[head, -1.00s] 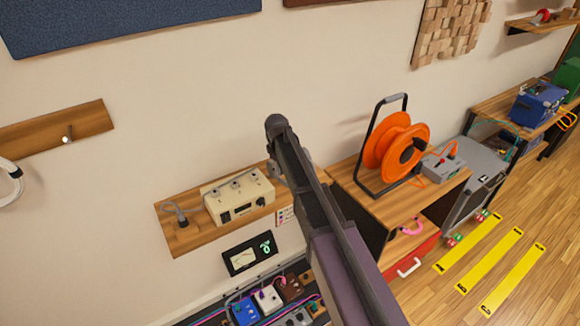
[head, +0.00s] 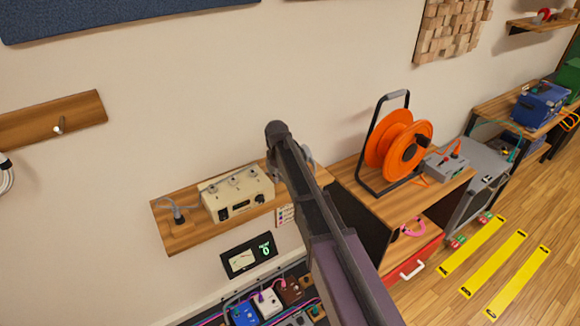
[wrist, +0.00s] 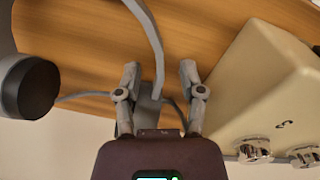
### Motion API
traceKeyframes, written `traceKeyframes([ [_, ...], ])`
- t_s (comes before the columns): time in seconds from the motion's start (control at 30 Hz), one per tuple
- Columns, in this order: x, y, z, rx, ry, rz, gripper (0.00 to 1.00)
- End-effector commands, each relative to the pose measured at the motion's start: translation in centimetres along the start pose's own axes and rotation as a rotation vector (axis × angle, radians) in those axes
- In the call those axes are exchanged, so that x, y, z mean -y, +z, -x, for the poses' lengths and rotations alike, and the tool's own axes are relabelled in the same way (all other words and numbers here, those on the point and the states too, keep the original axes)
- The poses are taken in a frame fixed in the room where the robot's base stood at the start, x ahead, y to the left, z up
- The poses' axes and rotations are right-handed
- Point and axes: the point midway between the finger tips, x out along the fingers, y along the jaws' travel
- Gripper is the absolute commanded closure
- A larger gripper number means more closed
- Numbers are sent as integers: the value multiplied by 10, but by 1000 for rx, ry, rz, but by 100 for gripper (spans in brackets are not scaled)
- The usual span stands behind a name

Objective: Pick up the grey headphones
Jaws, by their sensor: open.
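My gripper (wrist: 160,80) is open, its two fingers spread apart, pointing at the wooden shelf. The grey headphones show in part in the wrist view: a round cup with a dark pad (wrist: 30,88) stands left of the fingers. A curved grey strip, apparently part of their band, comes down from the top edge and passes between the fingers; no grip on it shows. In the head view my arm hides most of the headphones, and a little grey (head: 307,156) shows beside the arm at the shelf's right end.
A cream amplifier box (head: 236,195) with knobs stands close beside my gripper; it also shows in the wrist view (wrist: 262,85). A grey plug with a cable (head: 178,214) is at the shelf's left. An orange cable reel (head: 400,145) stands on a cabinet to the right.

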Motion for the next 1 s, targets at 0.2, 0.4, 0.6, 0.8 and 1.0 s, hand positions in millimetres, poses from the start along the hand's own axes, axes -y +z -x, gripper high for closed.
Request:
traceKeyframes([
  [0.2, 0, 0, -6, 0, 0, 0, 49],
  [0.4, 0, 0, -5, 0, 0, 0, 49],
  [0.6, 0, 0, -5, 0, 0, 0, 49],
  [0.8, 0, 0, -5, 0, 0, 0, 70],
  [1.0, 0, 0, -5, 0, 0, 0, 100],
])
